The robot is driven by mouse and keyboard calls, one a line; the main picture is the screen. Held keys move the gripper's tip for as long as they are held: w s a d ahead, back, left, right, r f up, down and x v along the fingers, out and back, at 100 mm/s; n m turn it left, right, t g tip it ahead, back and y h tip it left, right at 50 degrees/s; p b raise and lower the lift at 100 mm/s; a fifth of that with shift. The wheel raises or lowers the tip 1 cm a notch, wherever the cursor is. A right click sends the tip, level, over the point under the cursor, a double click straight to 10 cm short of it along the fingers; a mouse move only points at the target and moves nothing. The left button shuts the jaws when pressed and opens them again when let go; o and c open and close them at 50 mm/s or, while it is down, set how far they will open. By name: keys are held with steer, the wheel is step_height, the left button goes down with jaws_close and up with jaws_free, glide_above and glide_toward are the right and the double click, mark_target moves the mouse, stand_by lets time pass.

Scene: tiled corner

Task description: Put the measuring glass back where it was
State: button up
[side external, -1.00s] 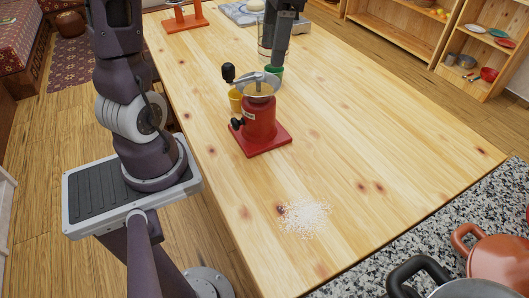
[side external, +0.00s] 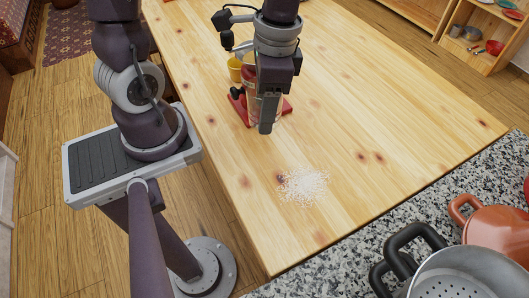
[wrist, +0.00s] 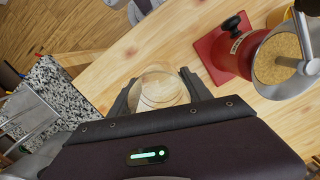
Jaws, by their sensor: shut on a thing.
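The measuring glass (wrist: 158,90) is clear and round-mouthed. In the wrist view it stands between the two fingers of my gripper (wrist: 160,92), which is shut on it. I look down through its open mouth, and it looks empty. In the side view my gripper (side external: 267,112) hangs over the wooden table, in front of the red grinder. The glass is hard to make out there, and I cannot tell whether its bottom touches the table.
The red grinder (wrist: 222,52) stands close beside the glass, with brown grounds in its hopper (wrist: 280,60). A yellow cup (side external: 235,70) is behind it. White grains (side external: 303,187) lie on the table (side external: 390,125). Pots stand on the granite counter (side external: 345,245). The table's right part is clear.

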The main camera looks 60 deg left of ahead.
mark_target(263, 155)
step_height(263, 155, down, 11)
steer(key=shift+r, duration=0.1)
steer(key=shift+f, duration=0.2)
steer(key=o, duration=1.7)
steer(key=r, duration=0.4)
steer(key=w+r, duration=0.1)
steer(key=r, duration=0.7)
steer(key=shift+w+d+r, duration=0.15)
steer(key=shift+d+r, duration=0.05)
steer(key=s+a+r+n+t, duration=0.1)
steer(key=s+r+t, duration=0.1)
steer(key=r, duration=0.2)
steer(key=s+a+r+n+t, duration=0.1)
steer(key=s+r+n+t, duration=0.1)
steer(key=r, duration=0.1)
steer(key=s+a+r+n+t, duration=0.1)
steer(key=s+r+t, duration=0.1)
steer(key=r, duration=0.2)
steer(key=shift+s+r+t+h, duration=0.3)
steer(key=shift+s+r+t, duration=0.05)
steer(key=shift+s+t, duration=0.05)
